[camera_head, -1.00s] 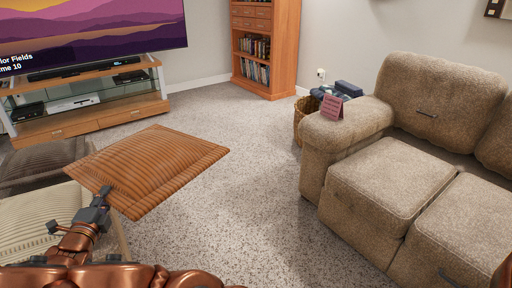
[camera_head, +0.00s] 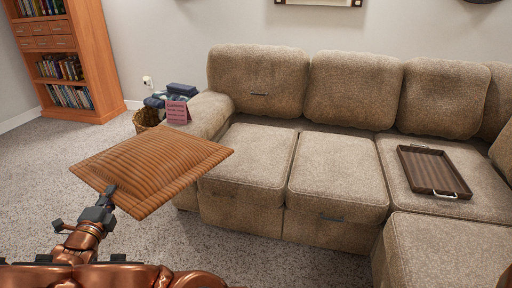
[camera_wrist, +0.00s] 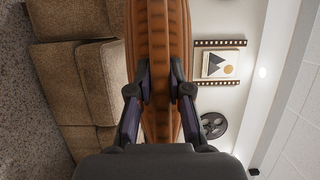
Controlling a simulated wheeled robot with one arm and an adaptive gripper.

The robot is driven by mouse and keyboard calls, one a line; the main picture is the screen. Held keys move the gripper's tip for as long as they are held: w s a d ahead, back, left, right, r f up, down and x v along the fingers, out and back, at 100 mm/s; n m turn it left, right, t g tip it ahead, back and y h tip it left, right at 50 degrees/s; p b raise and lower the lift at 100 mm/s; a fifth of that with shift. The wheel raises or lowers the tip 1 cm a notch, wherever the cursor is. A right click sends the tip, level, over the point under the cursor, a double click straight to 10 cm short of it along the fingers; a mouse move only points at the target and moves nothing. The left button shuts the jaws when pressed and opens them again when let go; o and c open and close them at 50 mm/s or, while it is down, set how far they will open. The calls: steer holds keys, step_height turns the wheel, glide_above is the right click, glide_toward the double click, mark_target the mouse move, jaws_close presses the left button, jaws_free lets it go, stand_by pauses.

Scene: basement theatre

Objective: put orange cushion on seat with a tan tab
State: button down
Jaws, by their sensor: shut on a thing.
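The orange ribbed cushion (camera_head: 152,160) is held up by one edge in front of me, left of centre in the head view. My gripper (camera_head: 109,193) is shut on its near edge. In the wrist view the gripper (camera_wrist: 160,92) pinches the cushion (camera_wrist: 160,40) between both fingers. The beige sofa has a left seat (camera_head: 248,155), a middle seat (camera_head: 340,170) and a right seat (camera_head: 402,190). I cannot make out a tan tab; the cushion overlaps the left seat's edge.
A dark wooden tray (camera_head: 425,172) lies on the right seat. A bookcase (camera_head: 68,60) stands at the far left. Carpet (camera_head: 40,170) lies clear at left.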

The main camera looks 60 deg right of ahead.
steer(key=shift+m+g+h, duration=0.3)
steer(key=shift+g+h, duration=0.1)
steer(key=d, duration=0.3)
steer(key=s+d, duration=0.1)
steer(key=d, duration=0.3)
steer(key=d+f, duration=0.1)
steer(key=d, duration=0.3)
steer(key=shift+s+d, duration=0.15)
steer(key=shift+d, duration=0.05)
steer(key=d, duration=0.2)
steer(key=s+d+f, duration=0.1)
steer(key=d, duration=0.2)
steer(key=s+d+f, duration=0.1)
steer(key=d, duration=0.2)
steer(key=shift+s+d+f, duration=0.15)
steer(key=shift+s+d, duration=0.1)
steer(key=s+d+f, duration=0.5)
steer(key=s+d, duration=0.1)
steer(key=d, duration=0.4)
steer(key=b, duration=0.8)
glide_above(244, 182)
steer(key=shift+f, duration=4.45)
steer(key=shift+r, duration=0.15)
steer(key=c, duration=1.1)
jaws_free()
steer(key=shift+a+f, duration=0.1)
steer(key=shift+f, duration=0.1)
